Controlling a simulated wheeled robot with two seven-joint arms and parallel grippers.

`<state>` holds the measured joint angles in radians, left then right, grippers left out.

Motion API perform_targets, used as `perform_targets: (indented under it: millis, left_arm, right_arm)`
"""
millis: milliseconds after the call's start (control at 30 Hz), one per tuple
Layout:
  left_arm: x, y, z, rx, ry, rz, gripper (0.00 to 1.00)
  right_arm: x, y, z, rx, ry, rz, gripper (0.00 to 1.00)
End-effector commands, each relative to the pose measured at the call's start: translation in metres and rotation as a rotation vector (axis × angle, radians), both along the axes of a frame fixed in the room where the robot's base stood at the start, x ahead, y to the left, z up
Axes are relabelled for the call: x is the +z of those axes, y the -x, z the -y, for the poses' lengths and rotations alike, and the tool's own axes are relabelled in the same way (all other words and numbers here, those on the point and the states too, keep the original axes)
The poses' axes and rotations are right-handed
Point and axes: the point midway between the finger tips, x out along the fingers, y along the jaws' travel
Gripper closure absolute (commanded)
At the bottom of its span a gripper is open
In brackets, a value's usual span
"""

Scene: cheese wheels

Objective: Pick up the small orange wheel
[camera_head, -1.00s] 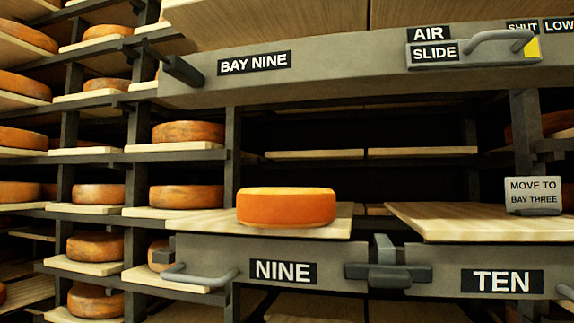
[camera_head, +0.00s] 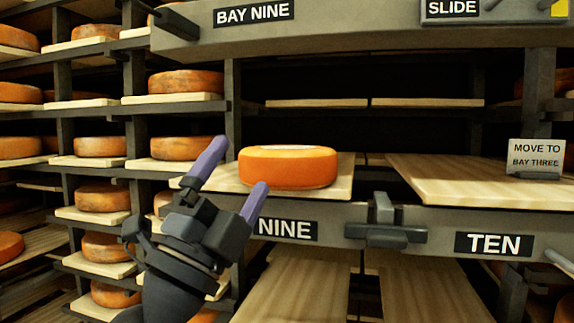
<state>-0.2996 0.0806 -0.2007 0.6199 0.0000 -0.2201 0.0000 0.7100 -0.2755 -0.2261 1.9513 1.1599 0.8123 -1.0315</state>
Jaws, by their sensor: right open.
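The small orange wheel (camera_head: 288,170) lies flat on the pale wooden board above the NINE label, near the middle of the view. It is brighter and smoother than the brown-orange wheels on the left racks. My right gripper (camera_head: 239,165) is in front and to the left of it, its two purple fingers spread apart and pointing up and to the right. Nothing is between the fingers, and the wheel appears clear of them. The gripper hides part of the NINE front and its handle. My left gripper is not in view.
A grey beam labelled BAY NINE (camera_head: 350,32) crosses above the wheel. A grey latch (camera_head: 384,228) stands between the NINE and TEN fronts. The TEN board (camera_head: 470,180) is bare except for a MOVE TO BAY THREE sign (camera_head: 537,157). Racks of wheels (camera_head: 187,82) fill the left.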

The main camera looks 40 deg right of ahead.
Motion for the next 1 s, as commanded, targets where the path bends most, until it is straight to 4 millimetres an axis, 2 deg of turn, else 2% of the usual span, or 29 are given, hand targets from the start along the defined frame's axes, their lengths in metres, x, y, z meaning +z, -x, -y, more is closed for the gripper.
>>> perform_targets:
  millis: [33,100,200,267,367,567,800,1000]
  left_arm:
    - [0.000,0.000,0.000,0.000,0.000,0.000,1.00]
    - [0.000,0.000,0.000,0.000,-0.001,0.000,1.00]
    - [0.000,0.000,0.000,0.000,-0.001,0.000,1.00]
    - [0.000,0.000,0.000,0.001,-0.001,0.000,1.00]
    - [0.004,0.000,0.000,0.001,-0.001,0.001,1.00]
    - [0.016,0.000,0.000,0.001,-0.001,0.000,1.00]
    - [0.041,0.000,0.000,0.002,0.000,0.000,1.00]
    - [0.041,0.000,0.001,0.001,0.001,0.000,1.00]
  right_arm:
    - [0.009,0.003,0.009,-0.006,-0.185,0.012,0.00]
    - [0.008,0.001,0.013,0.009,-0.431,-0.044,0.00]
    - [0.004,-0.003,0.004,0.057,-0.643,-0.160,0.00]
    - [0.002,-0.004,-0.002,0.079,-0.708,-0.216,0.00]
    - [0.001,-0.009,0.003,0.092,-0.749,-0.256,0.00]
    - [0.001,-0.024,0.035,0.091,-0.753,-0.255,0.00]
    - [-0.001,-0.046,0.075,0.087,-0.749,-0.253,0.00]
    - [-0.005,-0.050,0.084,0.090,-0.750,-0.252,0.00]
